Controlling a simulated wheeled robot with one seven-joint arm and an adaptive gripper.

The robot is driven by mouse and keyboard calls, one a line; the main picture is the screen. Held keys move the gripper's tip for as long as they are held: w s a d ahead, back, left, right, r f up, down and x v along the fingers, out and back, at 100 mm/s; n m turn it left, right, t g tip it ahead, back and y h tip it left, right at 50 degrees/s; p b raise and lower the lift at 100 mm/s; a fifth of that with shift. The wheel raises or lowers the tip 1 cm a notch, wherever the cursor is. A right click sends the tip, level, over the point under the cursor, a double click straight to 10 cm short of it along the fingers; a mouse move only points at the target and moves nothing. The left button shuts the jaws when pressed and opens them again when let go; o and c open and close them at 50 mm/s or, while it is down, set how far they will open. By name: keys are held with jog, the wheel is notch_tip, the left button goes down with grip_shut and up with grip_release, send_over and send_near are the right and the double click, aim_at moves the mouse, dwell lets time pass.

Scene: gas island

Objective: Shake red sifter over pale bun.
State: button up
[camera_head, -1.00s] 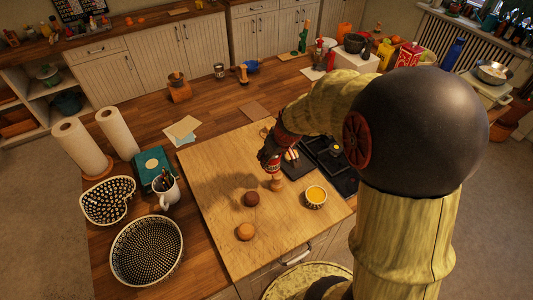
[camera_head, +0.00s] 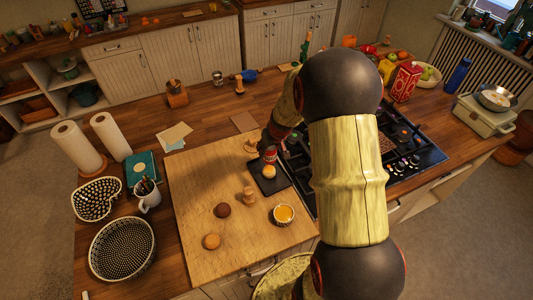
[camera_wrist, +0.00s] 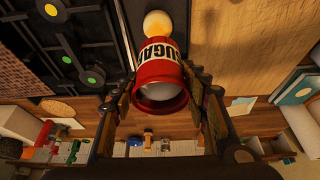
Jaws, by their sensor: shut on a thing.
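The red sifter (camera_head: 270,156), lettered SUGAR, is held in my gripper (camera_head: 268,146). In the wrist view the sifter (camera_wrist: 160,72) sits between the two fingers of my gripper (camera_wrist: 162,95), with a hollow pale end facing the camera and its far end toward the bun. The pale bun (camera_head: 269,172) rests on a dark square board (camera_head: 266,186), just below the sifter in the head view. The bun (camera_wrist: 157,22) shows partly beyond the sifter in the wrist view. I cannot tell the exact gap between them.
On the wooden board (camera_head: 190,190) are a dark brown bun (camera_head: 222,210), a tan bun (camera_head: 212,241), a small wooden piece (camera_head: 249,195) and a bowl of yellow liquid (camera_head: 284,214). The black hob (camera_head: 420,150) lies to the right, partly hidden by my arm.

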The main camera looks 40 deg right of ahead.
jog(key=shift+w+d+r, duration=0.2)
jog(key=shift+w+r, duration=0.1)
jog(key=shift+w, duration=0.2)
jog(key=shift+d, duration=0.1)
jog(key=shift+b, duration=0.35)
notch_tip(320, 180, down, 3)
jog(key=b, duration=0.3)
jog(key=shift+s+d+b, duration=0.25)
jog(key=shift+d+b, duration=0.1)
jog(key=shift+b, duration=0.35)
dwell(0.4)
jog(key=shift+w+a+p, duration=0.15)
jog(key=shift+w+a, duration=0.1)
jog(key=shift+a, duration=0.2)
jog(key=shift+w+a+p, duration=0.15)
jog(key=shift+w+a, duration=0.05)
jog(key=shift+a, duration=0.25)
